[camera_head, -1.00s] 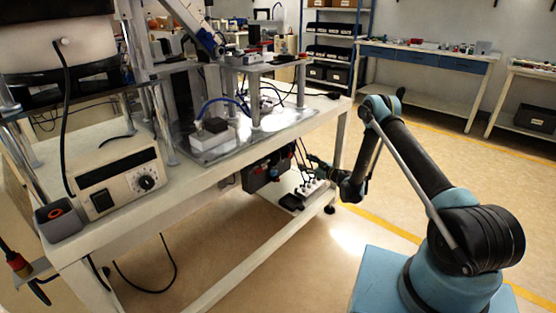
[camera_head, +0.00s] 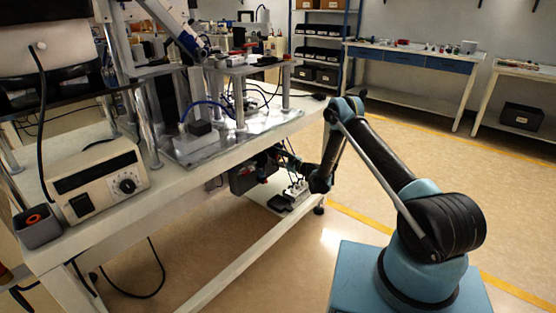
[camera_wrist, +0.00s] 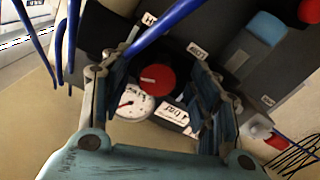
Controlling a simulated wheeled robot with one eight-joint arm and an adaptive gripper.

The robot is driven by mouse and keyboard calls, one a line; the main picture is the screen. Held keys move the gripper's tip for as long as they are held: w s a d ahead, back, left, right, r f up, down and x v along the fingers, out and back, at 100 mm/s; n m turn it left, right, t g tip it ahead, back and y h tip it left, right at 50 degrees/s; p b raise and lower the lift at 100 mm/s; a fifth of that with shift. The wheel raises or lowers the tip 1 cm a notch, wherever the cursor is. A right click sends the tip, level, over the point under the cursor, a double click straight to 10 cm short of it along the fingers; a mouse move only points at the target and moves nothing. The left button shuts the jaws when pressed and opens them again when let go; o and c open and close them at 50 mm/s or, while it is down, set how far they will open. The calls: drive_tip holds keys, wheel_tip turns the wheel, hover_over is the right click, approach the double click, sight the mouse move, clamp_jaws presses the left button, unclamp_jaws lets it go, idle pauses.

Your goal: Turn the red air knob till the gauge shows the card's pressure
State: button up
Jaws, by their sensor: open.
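The red air knob (camera_wrist: 157,80) shows in the wrist view, on a dark unit under the bench. My gripper (camera_wrist: 164,72) is open, with one finger on each side of the knob; I cannot tell whether either finger touches it. The round white gauge (camera_wrist: 135,106) sits just below the knob, its red needle visible but its scale too small to read. A white card (camera_wrist: 178,117) beside the gauge seems to read "1 bar". In the head view, my arm reaches to the dark unit (camera_head: 243,180) under the bench, and the knob is hardly visible there.
Blue hoses (camera_wrist: 165,27) cross near my gripper in the wrist view. A blue cylinder part (camera_wrist: 262,38) and a red button (camera_wrist: 309,10) are at upper right. The white bench (camera_head: 130,215) stands over the unit. Open floor (camera_head: 400,150) lies to the right.

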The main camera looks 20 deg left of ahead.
drive_tip(key=shift+w+d, duration=0.1)
drive_tip(key=c, duration=1.1)
drive_tip(key=shift+o, duration=0.2)
drive_tip(key=shift+n, duration=0.3)
drive_tip(key=n, duration=0.5)
drive_tip(key=shift+n, duration=2.7)
drive_tip(key=shift+f, duration=0.1)
drive_tip(key=shift+s, duration=0.2)
